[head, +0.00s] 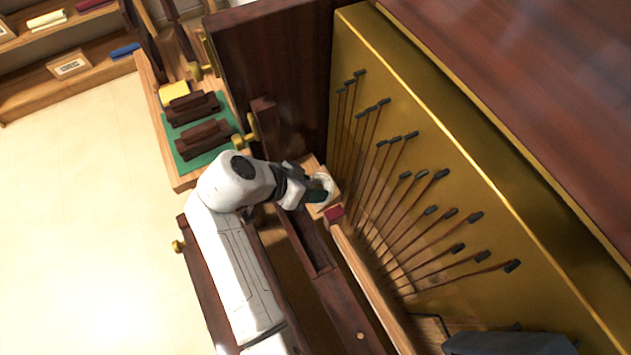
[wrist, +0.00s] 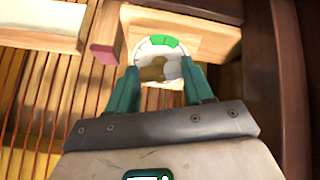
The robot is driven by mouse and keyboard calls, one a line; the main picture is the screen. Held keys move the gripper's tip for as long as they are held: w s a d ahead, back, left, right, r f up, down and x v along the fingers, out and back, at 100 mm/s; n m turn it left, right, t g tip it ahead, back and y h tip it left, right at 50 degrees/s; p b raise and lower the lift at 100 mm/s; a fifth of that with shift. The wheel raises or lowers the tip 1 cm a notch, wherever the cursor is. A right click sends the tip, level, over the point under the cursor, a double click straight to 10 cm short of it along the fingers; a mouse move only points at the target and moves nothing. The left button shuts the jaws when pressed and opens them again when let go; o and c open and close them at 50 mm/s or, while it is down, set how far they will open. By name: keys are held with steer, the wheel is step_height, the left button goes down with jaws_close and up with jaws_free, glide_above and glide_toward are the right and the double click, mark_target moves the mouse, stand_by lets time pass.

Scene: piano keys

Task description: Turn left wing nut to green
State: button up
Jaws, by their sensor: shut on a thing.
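The wing nut (wrist: 150,72) is a small brass-coloured piece in the middle of a round white dial (wrist: 145,50) in the wrist view. A green segment (wrist: 163,41) marks the dial's upper edge. The dial sits on a light wooden block (wrist: 212,42). My gripper (wrist: 160,68) has its two teal fingers on either side of the wing nut, shut on it. The nut's exact angle against the green is hard to tell. In the head view my gripper (head: 318,190) covers the nut, and only a white edge of the dial shows.
A dark red block (wrist: 104,53) stands left of the dial. In the head view, a gold panel (head: 460,130) with rows of black-tipped hammers rises to the right. A dark wooden wall (head: 275,60) stands behind. A green-lined tray (head: 205,157) with brown blocks lies to the left.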

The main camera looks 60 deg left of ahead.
steer(key=shift+r+n+p, duration=0.2)
steer(key=shift+n+p, duration=0.75)
steer(key=shift+n, duration=0.15)
steer(key=shift+f+n, duration=0.2)
steer(key=shift+n, duration=0.5)
steer(key=shift+r+p, duration=0.1)
steer(key=shift+p, duration=0.3)
steer(key=shift+r+n+p, duration=0.1)
steer(key=shift+n+p, duration=0.6)
steer(key=shift+n, duration=0.2)
steer(key=shift+f+n+p, duration=0.2)
steer(key=shift+n+p, duration=0.2)
steer(key=shift+n, duration=0.6)
steer(key=shift+r+n+p, duration=0.2)
steer(key=shift+n+p, duration=0.95)
steer(key=shift+n, duration=0.35)
steer(key=o, duration=1)
steer(key=shift+f, duration=0.2)
